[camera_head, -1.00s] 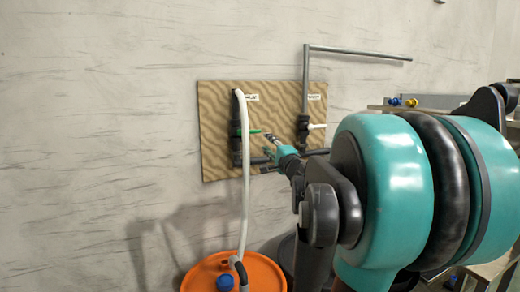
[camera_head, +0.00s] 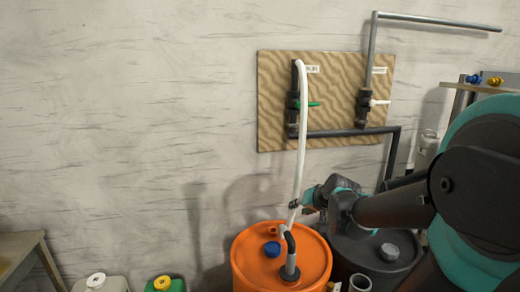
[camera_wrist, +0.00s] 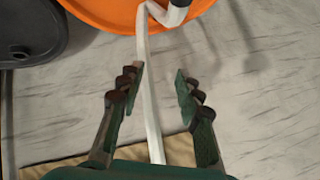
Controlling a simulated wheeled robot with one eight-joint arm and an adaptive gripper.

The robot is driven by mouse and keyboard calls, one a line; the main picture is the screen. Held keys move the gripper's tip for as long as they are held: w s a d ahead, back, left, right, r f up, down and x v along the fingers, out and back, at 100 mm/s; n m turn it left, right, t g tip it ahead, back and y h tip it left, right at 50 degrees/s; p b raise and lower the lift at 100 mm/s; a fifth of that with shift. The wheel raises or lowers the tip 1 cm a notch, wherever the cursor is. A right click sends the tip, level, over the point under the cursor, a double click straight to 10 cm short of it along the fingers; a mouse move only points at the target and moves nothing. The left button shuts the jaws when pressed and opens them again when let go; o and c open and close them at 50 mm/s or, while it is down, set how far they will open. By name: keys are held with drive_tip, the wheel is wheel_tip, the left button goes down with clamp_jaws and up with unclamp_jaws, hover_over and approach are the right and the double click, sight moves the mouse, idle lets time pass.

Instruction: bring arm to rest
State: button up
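My arm reaches in from the right in the head view. My gripper (camera_head: 294,204) is at its end, low beside the white hose (camera_head: 301,130) and above the orange drum (camera_head: 252,262). In the wrist view my gripper (camera_wrist: 159,78) is open, its two dark green fingers well apart. The white hose (camera_wrist: 147,100) runs through the picture between the fingers. I cannot tell whether it lies between them or beyond them. Nothing is gripped.
A wood-patterned panel (camera_head: 335,90) on the wall carries a green-handled valve (camera_head: 306,104), a white-handled valve (camera_head: 373,102) and dark pipes. A dark drum (camera_head: 345,262) stands right of the orange one. Small cans (camera_head: 163,284) stand lower left. The wall space at left is clear.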

drive_tip(key=s+d+f+n+g+h, duration=0.1)
drive_tip(key=s+d+f+g, duration=0.1)
drive_tip(key=s+f, duration=0.4)
drive_tip(key=s+d+f+g+h, duration=0.2)
drive_tip(key=s+f, duration=0.4)
drive_tip(key=s, duration=0.5)
drive_tip(key=shift+d+f+n+h, duration=0.3)
drive_tip(key=shift+d+f+n, duration=0.1)
drive_tip(key=shift+d, duration=0.3)
drive_tip(key=shift+w+r, duration=0.1)
